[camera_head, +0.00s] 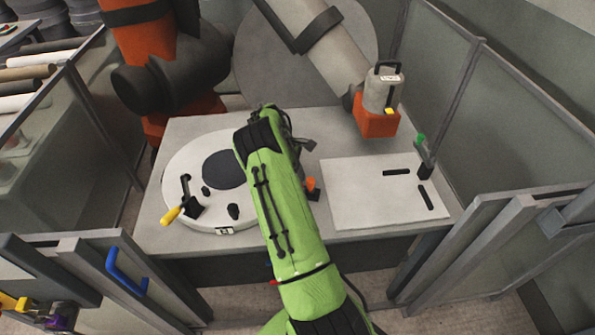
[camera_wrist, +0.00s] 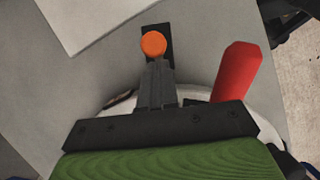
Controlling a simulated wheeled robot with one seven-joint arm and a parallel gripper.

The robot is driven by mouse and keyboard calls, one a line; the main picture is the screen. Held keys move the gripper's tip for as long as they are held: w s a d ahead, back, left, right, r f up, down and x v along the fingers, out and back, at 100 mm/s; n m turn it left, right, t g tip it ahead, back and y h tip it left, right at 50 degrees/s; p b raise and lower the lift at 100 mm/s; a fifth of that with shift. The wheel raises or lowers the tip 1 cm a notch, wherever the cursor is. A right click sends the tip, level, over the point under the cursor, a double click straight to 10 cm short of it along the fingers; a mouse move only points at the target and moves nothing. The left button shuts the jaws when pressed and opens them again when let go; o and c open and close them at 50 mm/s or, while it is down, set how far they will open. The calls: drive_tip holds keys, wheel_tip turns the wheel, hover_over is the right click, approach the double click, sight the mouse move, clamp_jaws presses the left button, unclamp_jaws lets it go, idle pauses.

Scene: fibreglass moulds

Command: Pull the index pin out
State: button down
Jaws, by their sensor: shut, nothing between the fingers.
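An orange round knob (camera_wrist: 153,44) on a black block, which looks like the index pin, stands at the edge of the round white plate. In the head view the orange knob (camera_head: 311,184) shows just right of my green arm. My gripper (camera_wrist: 156,64) is shut and empty, its fingertips right beside the knob in the wrist view. I cannot tell whether they touch it. The gripper is hidden behind my arm in the head view. The pin's shaft is not visible.
A red handle (camera_wrist: 237,70) rises close to the right of my fingers. The round plate (camera_head: 175,160) carries a yellow-handled clamp (camera_head: 172,215).

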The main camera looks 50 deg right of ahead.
sight(311, 180)
drive_tip(key=shift+s+d, duration=0.4)
drive_tip(key=shift+s, duration=0.3)
drive_tip(key=shift+s+d, duration=0.4)
drive_tip(key=shift+s, duration=0.25)
drive_tip(key=p+v, duration=0.1)
drive_tip(key=v, duration=1.4)
drive_tip(key=shift+r, duration=0.35)
drive_tip(key=shift+w, duration=0.15)
